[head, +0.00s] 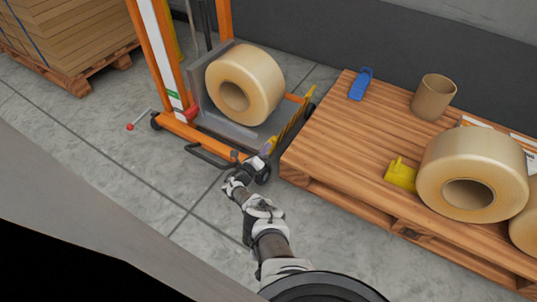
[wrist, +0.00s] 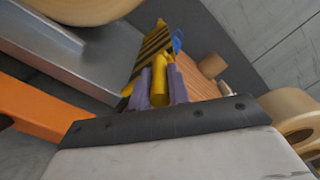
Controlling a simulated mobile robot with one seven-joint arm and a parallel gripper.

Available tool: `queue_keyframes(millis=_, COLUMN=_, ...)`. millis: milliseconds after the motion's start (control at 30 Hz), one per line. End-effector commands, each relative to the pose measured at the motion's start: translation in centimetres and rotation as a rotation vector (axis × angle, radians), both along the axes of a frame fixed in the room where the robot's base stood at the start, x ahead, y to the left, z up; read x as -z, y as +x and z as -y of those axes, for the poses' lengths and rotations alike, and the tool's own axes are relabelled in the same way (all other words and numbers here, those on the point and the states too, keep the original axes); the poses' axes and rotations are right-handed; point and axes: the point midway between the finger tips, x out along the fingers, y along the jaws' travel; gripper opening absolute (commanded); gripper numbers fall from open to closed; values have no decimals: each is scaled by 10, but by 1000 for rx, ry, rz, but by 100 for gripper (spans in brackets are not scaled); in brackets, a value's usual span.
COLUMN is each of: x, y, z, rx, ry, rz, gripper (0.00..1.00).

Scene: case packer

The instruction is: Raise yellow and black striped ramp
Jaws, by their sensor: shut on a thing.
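The yellow and black striped ramp (head: 293,120) is between the orange lift and the wooden pallet, seen nearly edge-on in the head view. In the wrist view, its striped face (wrist: 150,48) rises ahead of my gripper. My gripper (head: 268,147) is at the ramp's near end. In the wrist view, my gripper's two purple-grey fingers (wrist: 160,82) are shut on a yellow round handle at the ramp's near edge. The ramp's exact angle is hard to tell, and its lower side is hidden.
The orange lift (head: 205,143) carries a tape roll (head: 245,85) on its grey platform. The wooden pallet (head: 340,130) at right bears a blue tool (head: 360,84), a cardboard core (head: 433,98), a yellow tool (head: 401,175) and large rolls (head: 470,175). Bare floor lies at front left.

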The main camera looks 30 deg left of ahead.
Motion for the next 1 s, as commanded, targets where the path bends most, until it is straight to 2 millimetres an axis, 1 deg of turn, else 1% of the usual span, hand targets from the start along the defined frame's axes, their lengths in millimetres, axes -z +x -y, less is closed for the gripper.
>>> queue_keyframes(millis=300, x=0, y=2, z=-11, rx=1, ry=3, rz=-1, gripper=0)
queue_keyframes(millis=867, x=1, y=2, z=-12, rx=3, ry=3, rz=-3, gripper=0)
queue_keyframes(millis=900, x=1, y=2, z=-12, rx=3, ry=3, rz=-3, gripper=22)
queue_keyframes(millis=1000, x=1, y=1, z=-13, rx=3, ry=2, rz=-3, gripper=35)
